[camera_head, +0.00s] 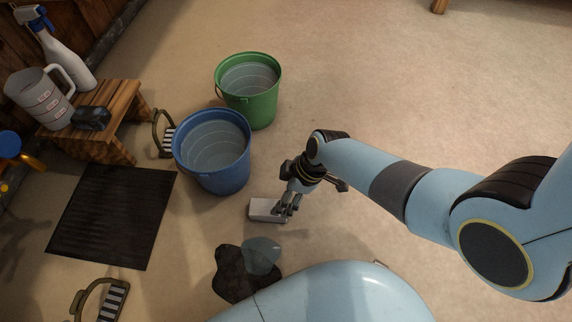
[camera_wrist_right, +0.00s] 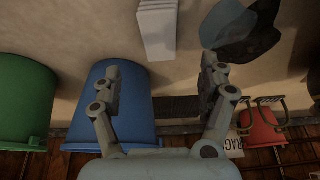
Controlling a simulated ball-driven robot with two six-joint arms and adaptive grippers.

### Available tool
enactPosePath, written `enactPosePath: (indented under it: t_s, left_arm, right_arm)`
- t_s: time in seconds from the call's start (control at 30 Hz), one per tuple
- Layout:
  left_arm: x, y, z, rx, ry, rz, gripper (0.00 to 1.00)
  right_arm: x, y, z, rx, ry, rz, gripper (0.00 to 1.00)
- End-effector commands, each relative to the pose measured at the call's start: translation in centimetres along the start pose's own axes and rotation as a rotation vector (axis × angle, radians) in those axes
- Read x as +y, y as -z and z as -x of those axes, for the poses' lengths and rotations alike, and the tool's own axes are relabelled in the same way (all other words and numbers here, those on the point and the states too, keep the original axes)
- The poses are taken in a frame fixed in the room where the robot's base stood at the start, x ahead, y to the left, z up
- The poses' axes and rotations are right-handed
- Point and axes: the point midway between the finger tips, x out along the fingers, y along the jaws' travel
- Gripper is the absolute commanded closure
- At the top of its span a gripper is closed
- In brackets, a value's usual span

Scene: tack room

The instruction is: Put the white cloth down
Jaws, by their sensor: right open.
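The white cloth (camera_head: 264,209) is a small folded, flat block on the floor, in front of the blue bucket. It also shows at the top of the right wrist view (camera_wrist_right: 157,30), with its layered folds visible. My right gripper (camera_head: 287,208) is at the cloth's right end in the head view and partly covers it. In the wrist view its two fingers (camera_wrist_right: 161,68) are spread wide, with the cloth beyond and between them. I cannot tell whether a finger touches it. My left gripper is in neither view.
A blue bucket (camera_head: 213,165) and a green bucket (camera_head: 249,95) hold water. A black mat (camera_head: 112,217) and a wooden stool (camera_head: 125,97) with a jug and spray bottle are left.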

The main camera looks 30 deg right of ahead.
Motion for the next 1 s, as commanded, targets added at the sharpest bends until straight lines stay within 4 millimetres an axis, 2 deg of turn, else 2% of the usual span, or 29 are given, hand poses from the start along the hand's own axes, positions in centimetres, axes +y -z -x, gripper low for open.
enactPosePath:
  t_s: [0.13, 0.47, 0.57, 0.63, 0.73, 0.8, 0.87, 0.9, 1.0]
  left_arm:
    - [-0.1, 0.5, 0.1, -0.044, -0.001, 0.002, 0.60]
    - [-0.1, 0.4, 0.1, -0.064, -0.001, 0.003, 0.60]
    - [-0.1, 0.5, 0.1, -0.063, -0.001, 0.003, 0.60]
    - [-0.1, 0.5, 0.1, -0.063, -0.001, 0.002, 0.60]
    - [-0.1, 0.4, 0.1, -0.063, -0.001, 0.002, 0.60]
    - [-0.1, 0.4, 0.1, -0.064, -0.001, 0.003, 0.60]
    - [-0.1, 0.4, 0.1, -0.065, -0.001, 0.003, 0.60]
    - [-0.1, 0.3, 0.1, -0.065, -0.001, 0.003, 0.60]
    - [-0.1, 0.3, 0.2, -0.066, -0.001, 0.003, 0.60]
  right_arm:
    - [0.0, 0.0, 0.7, 0.000, 0.000, 0.000, 0.24]
    - [-0.1, -0.2, 0.8, -0.002, 0.000, -0.004, 0.24]
    - [-0.7, -1.4, 1.4, -0.010, -0.032, -0.045, 0.24]
    - [-1.5, -3.2, 2.7, -0.018, -0.089, -0.113, 0.24]
    - [-2.9, -6.0, 6.4, -0.009, -0.216, -0.254, 0.24]
    - [-4.0, -7.3, 10.2, 0.025, -0.313, -0.362, 0.24]
    - [-4.9, -7.8, 13.8, 0.070, -0.388, -0.447, 0.24]
    - [-5.5, -7.9, 16.3, 0.106, -0.429, -0.499, 0.24]
    - [-6.5, -7.2, 22.0, 0.202, -0.505, -0.606, 0.24]
